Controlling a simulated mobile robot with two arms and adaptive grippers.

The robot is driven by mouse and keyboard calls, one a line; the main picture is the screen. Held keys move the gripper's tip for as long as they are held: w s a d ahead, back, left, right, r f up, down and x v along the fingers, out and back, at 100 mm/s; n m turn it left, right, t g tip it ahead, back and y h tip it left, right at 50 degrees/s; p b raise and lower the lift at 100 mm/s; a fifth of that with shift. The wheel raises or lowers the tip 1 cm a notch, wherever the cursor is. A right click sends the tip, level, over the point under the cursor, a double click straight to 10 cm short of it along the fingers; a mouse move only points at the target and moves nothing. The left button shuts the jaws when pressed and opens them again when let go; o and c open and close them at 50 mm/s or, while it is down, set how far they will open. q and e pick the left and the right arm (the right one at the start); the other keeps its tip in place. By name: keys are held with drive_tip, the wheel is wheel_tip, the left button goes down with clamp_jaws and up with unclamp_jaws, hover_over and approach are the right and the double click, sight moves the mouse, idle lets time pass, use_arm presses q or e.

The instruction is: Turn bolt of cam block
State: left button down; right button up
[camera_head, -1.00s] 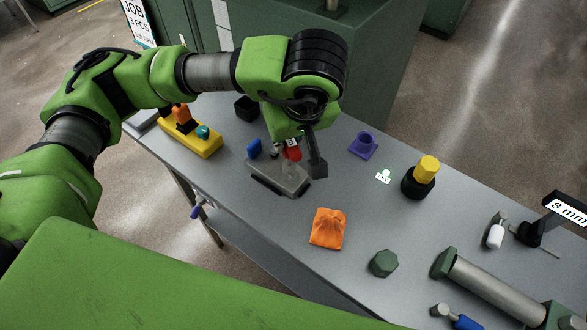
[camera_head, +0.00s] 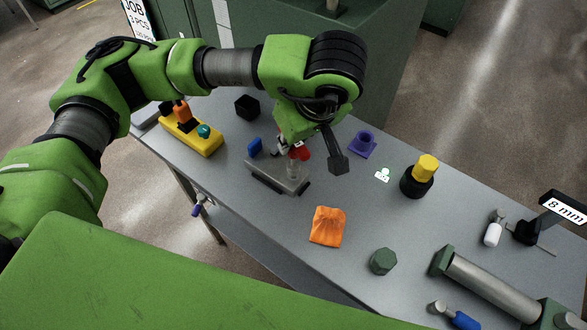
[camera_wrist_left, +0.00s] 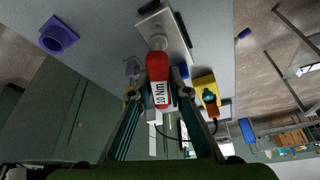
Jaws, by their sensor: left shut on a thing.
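The cam block (camera_head: 262,180), a grey block with a dark base, lies on the workbench in the head view. It also shows at the top of the left wrist view (camera_wrist_left: 176,22). My left gripper (camera_wrist_left: 160,97) is shut on a red tool (camera_wrist_left: 158,68) with white "Nm" lettering. The tool's far end meets a round metal part (camera_wrist_left: 158,41) at the block; I cannot tell how the bolt sits under it. In the head view the red tool (camera_head: 304,153) stands over the block, partly hidden by my left arm. My right gripper is not in view.
Around the block are a blue piece (camera_head: 255,147), a yellow holder (camera_head: 190,135), a black cube (camera_head: 247,107), a purple part (camera_head: 363,143) and an orange cloth (camera_head: 328,227). A black base with a yellow top (camera_head: 418,178) stands to the right. The bench (camera_head: 260,225) is clear left of the cloth.

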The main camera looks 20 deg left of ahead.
use_arm(q)
drive_tip(key=n+g+p, duration=0.1)
drive_tip(key=n, duration=0.3)
drive_tip(key=shift+r+y, duration=0.15)
drive_tip(key=shift+y, duration=0.25)
drive_tip(key=n+g+p, duration=0.1)
drive_tip(key=n, duration=0.3)
drive_tip(key=shift+g, duration=0.4)
drive_tip(key=n+g, duration=0.2)
drive_tip(key=n, duration=0.3)
drive_tip(key=shift+w, duration=0.1)
drive_tip(key=n+g, duration=0.1)
drive_tip(key=n, duration=0.2)
drive_tip(key=shift+h, duration=0.3)
drive_tip(key=shift+n, duration=0.3)
drive_tip(key=shift+n+g+h, duration=0.3)
drive_tip(key=shift+n+g, duration=0.1)
drive_tip(key=shift+n, duration=0.5)
drive_tip(key=shift+f+b, duration=0.85)
drive_tip(key=shift+f, duration=0.4)
